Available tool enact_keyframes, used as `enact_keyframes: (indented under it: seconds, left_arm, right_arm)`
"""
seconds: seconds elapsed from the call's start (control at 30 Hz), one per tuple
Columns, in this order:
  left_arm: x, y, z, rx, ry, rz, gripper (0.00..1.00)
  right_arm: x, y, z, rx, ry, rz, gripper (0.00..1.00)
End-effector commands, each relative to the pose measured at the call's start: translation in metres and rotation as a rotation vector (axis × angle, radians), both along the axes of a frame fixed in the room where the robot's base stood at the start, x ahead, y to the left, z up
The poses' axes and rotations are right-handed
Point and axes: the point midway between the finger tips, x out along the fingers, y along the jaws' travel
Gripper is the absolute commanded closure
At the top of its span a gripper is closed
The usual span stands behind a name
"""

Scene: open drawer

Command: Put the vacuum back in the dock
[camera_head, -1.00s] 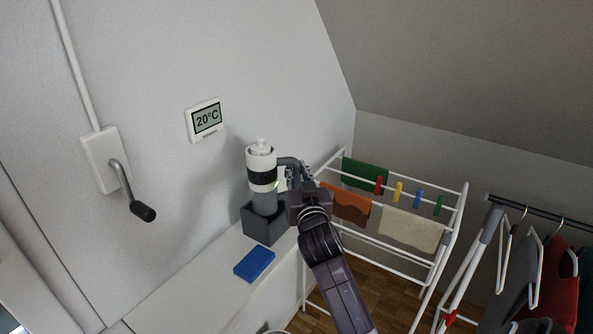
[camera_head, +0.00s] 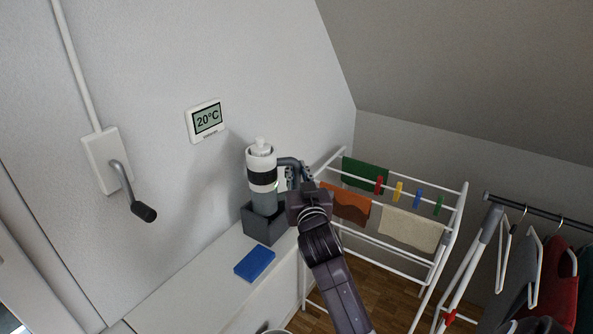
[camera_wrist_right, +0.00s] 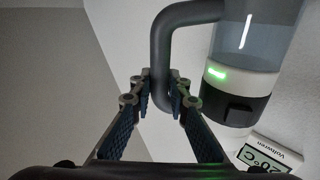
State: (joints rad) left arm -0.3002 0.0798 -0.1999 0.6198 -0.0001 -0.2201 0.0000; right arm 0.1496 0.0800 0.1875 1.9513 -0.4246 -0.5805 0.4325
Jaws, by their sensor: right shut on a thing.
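The vacuum (camera_head: 262,170), white with a black band and a grey clear lower part, stands upright with its lower end inside the grey dock (camera_head: 263,227) on the white ledge. My right gripper (camera_head: 297,174) is at the vacuum's right side. In the right wrist view my right gripper (camera_wrist_right: 163,85) is shut on the vacuum's grey curved handle (camera_wrist_right: 160,55). That view also shows the vacuum body (camera_wrist_right: 248,60) with a lit green light. Whether the vacuum touches the dock's floor is hidden. My left gripper is not in view.
A blue block (camera_head: 254,263) lies on the white ledge (camera_head: 200,290) in front of the dock. A drying rack (camera_head: 390,255) with cloths stands to the right. A thermostat (camera_head: 206,120) and a crank handle (camera_head: 144,211) are on the wall.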

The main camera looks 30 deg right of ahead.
Motion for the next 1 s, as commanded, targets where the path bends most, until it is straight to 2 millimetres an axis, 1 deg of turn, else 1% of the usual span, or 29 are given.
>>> enact_keyframes:
  seconds: [0.03, 0.37, 1.0]
  left_arm:
    - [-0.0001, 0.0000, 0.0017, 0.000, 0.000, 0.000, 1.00]
    - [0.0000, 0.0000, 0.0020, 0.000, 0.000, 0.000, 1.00]
    - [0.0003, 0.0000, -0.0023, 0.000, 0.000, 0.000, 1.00]
  right_arm:
    - [0.0000, 0.0004, 0.0056, 0.000, -0.011, 0.002, 1.00]
    - [0.0000, 0.0003, 0.0051, 0.000, -0.011, 0.002, 1.00]
    - [0.0000, 0.0004, -0.0030, 0.000, -0.012, 0.002, 1.00]
